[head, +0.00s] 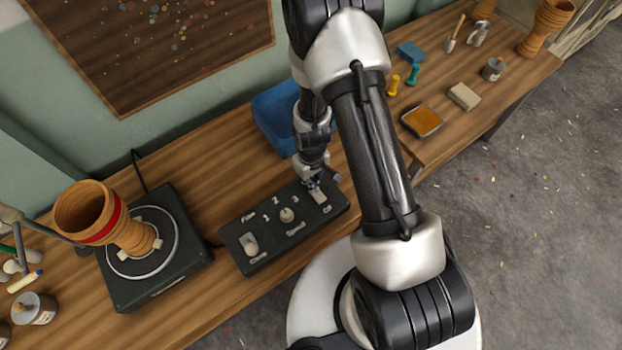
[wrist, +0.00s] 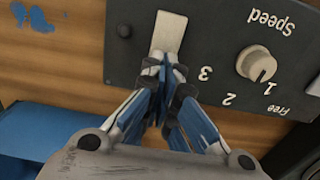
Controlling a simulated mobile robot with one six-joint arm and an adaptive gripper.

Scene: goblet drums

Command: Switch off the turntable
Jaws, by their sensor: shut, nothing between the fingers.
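The turntable (head: 130,285) stands at the left of the bench in the head view, a dark square box with a round disc. A wooden goblet drum with a red band (head: 88,215) stands on the disc between pale blocks. A black control box (head: 262,262) lies to its right, with a speed knob (head: 287,215), a clamp switch (head: 249,243) and a pale paddle switch (head: 319,196) beside the word Off. My gripper (head: 316,184) is shut and empty at this paddle. In the wrist view the fingertips (wrist: 164,68) overlap the paddle's (wrist: 168,32) near end; contact is unclear.
A blue bin (head: 272,115) stands behind the control box. An orange tray (head: 422,121), a block (head: 464,96) and small tools lie at the right part of the bench. Jars (head: 34,308) stand at the far left.

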